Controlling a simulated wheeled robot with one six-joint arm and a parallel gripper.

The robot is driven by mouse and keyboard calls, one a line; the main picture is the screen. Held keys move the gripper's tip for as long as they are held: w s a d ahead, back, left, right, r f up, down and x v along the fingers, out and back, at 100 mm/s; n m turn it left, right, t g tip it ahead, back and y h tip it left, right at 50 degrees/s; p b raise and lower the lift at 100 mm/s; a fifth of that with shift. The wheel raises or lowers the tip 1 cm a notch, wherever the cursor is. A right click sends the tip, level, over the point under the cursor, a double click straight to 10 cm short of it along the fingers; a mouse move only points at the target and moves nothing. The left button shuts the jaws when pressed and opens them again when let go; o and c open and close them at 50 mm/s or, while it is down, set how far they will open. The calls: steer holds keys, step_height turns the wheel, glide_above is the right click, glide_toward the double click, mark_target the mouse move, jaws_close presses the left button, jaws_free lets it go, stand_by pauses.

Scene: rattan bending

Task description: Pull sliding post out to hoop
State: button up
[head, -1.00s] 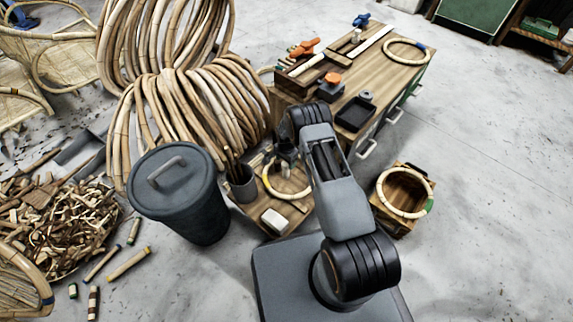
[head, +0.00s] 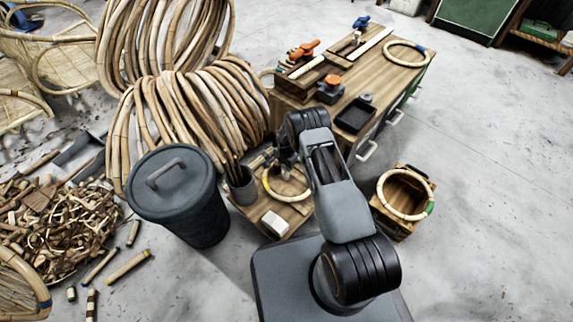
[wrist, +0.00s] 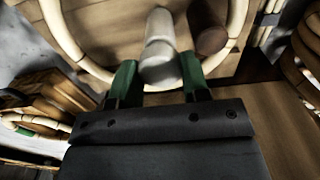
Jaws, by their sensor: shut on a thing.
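In the wrist view my gripper (wrist: 158,76) has its two green fingers on either side of a pale rounded post (wrist: 160,50) and is shut on it. A dark brown post (wrist: 207,30) stands beside it to the right. A pale rattan hoop (wrist: 62,38) curves around both posts. The pale post overlaps the hoop's near side in the picture; I cannot tell whether they touch. In the head view the hoop (head: 266,187) lies on a low wooden stand (head: 262,212), and my gripper (head: 285,157) is at its far edge. The posts are mostly hidden there.
A workbench (head: 385,75) with tools is behind. A wooden crate (head: 395,225) bearing another ring (head: 383,203) is to the right. Floor farther right is clear.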

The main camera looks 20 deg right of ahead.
jaws_close()
steer(key=s+d+p, duration=0.4)
steer(key=s+d, duration=0.2)
steer(key=s, duration=0.4)
steer(key=shift+d+p, duration=0.35)
steer(key=shift+p, duration=0.05)
steer(key=o, duration=0.7)
jaws_free()
steer(key=shift+s+d, duration=0.1)
steer(key=shift+d, duration=0.1)
steer(key=shift+o, duration=0.7)
steer(key=shift+a, duration=0.2)
step_height(320, 180, up, 14)
steer(key=p, duration=0.4)
steer(key=shift+f+p, duration=0.1)
steer(key=shift+p, duration=0.25)
